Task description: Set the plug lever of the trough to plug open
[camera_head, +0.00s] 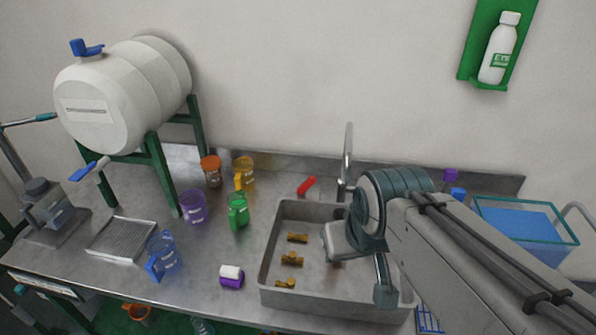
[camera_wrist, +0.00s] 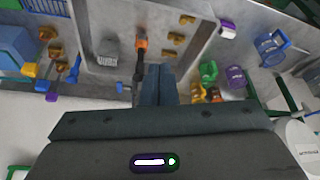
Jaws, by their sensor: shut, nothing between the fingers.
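The trough (camera_head: 268,262) is a grey metal basin set in the counter; it also shows at the top of the wrist view (camera_wrist: 125,15). A small red lever-like piece (camera_head: 307,186) lies behind its back left corner, left of the tap. I cannot tell whether this is the plug lever or how it is set. My gripper (camera_wrist: 158,72) is shut and empty, its fingers side by side near the trough's back edge in the wrist view. An orange-ended dark pipe (camera_wrist: 140,62) shows just left of the fingertips. In the head view my arm hides the fingertips and the trough's right part.
Three brass pieces (camera_head: 291,258) sit in the trough. The tap (camera_head: 348,160) rises behind it. Purple (camera_head: 193,207), green (camera_head: 238,212) and blue (camera_head: 163,255) jugs stand left. A blue-filled tank (camera_head: 525,222) is at right. The wall is close behind.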

